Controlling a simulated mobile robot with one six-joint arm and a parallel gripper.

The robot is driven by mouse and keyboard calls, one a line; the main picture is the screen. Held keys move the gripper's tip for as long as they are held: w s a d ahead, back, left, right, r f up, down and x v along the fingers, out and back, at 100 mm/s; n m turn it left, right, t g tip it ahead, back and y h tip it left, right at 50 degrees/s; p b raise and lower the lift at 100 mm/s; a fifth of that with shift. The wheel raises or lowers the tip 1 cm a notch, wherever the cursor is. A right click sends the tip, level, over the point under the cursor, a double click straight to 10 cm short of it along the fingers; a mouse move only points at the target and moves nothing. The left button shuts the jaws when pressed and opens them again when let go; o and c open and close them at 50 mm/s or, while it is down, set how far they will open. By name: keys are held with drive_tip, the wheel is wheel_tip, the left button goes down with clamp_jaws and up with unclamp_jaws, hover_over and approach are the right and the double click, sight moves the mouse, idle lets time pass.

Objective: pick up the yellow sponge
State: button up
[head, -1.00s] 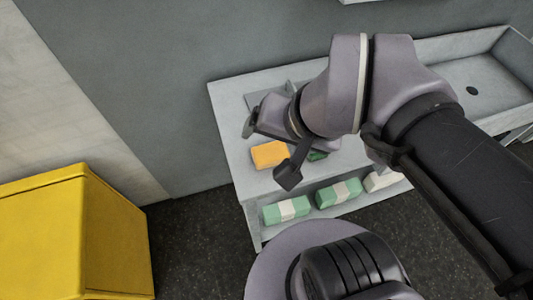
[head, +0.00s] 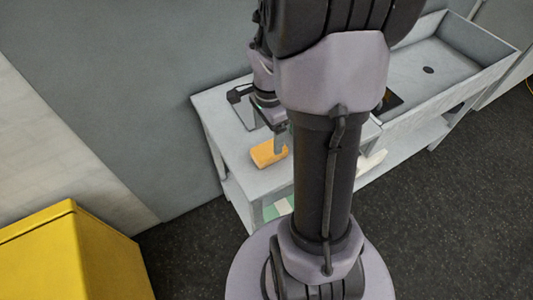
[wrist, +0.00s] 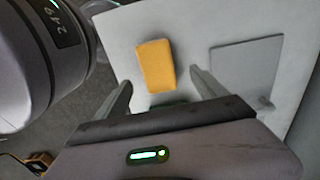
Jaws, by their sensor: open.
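The yellow sponge (head: 269,153) lies on the grey worktop (head: 236,140), near its left end in the head view. In the wrist view the sponge (wrist: 156,66) lies ahead of my gripper (wrist: 160,88), between the lines of its two fingers. The fingers are spread apart with nothing between them. I cannot tell the exact height of the fingers above the worktop.
A grey flat plate (wrist: 245,72) lies on the worktop right of the sponge in the wrist view. A sink basin (head: 430,70) is at the right. Green-and-white packs (head: 278,208) show on the lower shelf. A yellow cabinet (head: 70,255) stands at the lower left.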

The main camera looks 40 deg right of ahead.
sight(269, 149)
drive_tip(key=f+b, duration=0.1)
drive_tip(key=f, duration=0.1)
drive_tip(key=f+b, duration=0.1)
drive_tip(key=f, duration=0.1)
drive_tip(key=f+b, duration=0.1)
drive_tip(key=f, duration=0.2)
drive_tip(key=shift+s+f, duration=0.1)
drive_tip(key=shift+s, duration=0.15)
drive_tip(key=shift+c, duration=0.2)
drive_tip(key=c, duration=1.5)
drive_tip(key=shift+r, duration=0.3)
